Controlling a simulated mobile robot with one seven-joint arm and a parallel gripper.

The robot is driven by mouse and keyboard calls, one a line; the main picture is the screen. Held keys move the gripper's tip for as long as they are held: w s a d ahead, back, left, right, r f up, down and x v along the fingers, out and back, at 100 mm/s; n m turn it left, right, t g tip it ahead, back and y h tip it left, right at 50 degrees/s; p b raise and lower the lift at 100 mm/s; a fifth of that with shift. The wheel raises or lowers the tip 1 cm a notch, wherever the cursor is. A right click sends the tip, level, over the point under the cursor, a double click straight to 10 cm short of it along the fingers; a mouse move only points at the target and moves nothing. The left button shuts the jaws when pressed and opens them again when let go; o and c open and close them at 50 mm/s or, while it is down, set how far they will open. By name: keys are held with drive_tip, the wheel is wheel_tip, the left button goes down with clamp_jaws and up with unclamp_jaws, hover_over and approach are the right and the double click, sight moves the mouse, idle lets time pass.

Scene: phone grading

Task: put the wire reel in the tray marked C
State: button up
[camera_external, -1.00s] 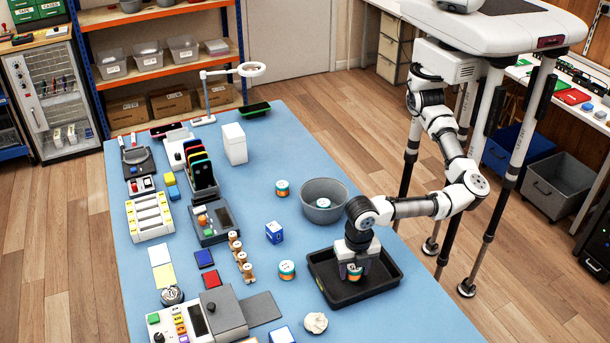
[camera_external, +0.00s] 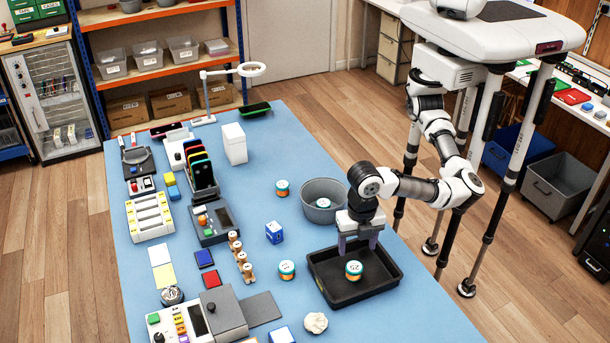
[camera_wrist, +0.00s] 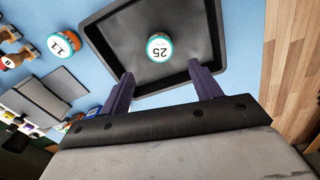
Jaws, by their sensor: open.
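A round reel-like piece (camera_external: 354,270) with a white top marked 25 and a teal and orange side stands in the black tray (camera_external: 322,283). I take it as the wire reel. In the wrist view the reel (camera_wrist: 159,47) stands upright on the floor of the tray (camera_wrist: 102,50), clear of its walls. My gripper (camera_external: 358,249) is open and empty above the tray's far side, apart from the reel. In the wrist view its two fingertips (camera_wrist: 159,70) are spread just below the reel. I cannot read a letter C on the tray.
Similar round pieces stand on the blue table (camera_external: 265,160): one (camera_external: 287,269) left of the tray, one (camera_external: 282,188) farther back, and one (camera_external: 323,203) in the grey bowl (camera_external: 312,188) behind the tray.

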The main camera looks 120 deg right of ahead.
wheel_tip(320, 180, up, 2)
drive_tip(key=shift+r, duration=0.2)
